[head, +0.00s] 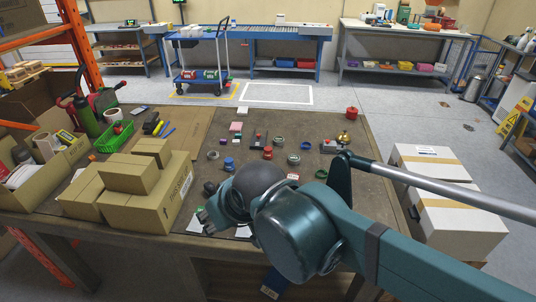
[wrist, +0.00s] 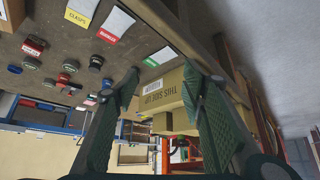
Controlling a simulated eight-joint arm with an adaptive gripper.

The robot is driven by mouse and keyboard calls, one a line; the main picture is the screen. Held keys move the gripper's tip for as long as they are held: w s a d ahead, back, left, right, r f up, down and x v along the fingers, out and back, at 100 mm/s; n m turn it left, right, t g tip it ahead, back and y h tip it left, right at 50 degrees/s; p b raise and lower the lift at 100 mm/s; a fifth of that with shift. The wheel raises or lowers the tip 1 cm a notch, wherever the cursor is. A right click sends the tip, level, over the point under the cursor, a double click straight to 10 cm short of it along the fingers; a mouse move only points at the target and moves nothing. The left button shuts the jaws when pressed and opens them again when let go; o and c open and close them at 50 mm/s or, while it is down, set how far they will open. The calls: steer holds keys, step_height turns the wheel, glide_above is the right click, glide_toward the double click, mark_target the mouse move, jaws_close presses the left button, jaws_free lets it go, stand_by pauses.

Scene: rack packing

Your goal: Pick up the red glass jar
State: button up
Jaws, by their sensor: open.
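A small red jar-like object (head: 351,113) stands near the far right corner of the workbench in the head view. It is too small for me to tell whether it is glass. Another small red object (head: 268,152) stands among the items mid-bench. My gripper (wrist: 162,90) is open and empty in the wrist view, its two green fingers spread apart. In the head view my gripper is mostly hidden behind my arm, over the bench's near side, well short of the far red object. The wrist view is tilted, and I cannot pick out the jar there for sure.
Cardboard boxes (head: 150,190) stand at the bench's left, with a green basket (head: 114,136) behind them. Several small items and labels cover the middle. White boxes (head: 440,190) stand right of the bench.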

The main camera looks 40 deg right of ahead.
steer(key=shift+r, duration=0.1)
steer(key=w+d+r+n+g+h+p, duration=0.1)
steer(key=w+d+r+n+p, duration=0.1)
steer(key=w+d, duration=0.25)
steer(key=w+d+r+n+g+h+p, duration=0.1)
steer(key=w+d+r+n+p, duration=0.15)
steer(key=w, duration=0.35)
steer(key=n+g+h+p, duration=0.2)
steer(key=n+g+p, duration=0.3)
steer(key=n+p, duration=0.65)
glide_above(267, 148)
steer(key=a+b, duration=0.2)
steer(key=a, duration=0.1)
step_height(267, 148, down, 15)
steer(key=n, duration=0.1)
steer(key=shift+d+g+h, duration=0.2)
steer(key=shift+g+h, duration=0.1)
steer(key=shift+x, duration=1.3)
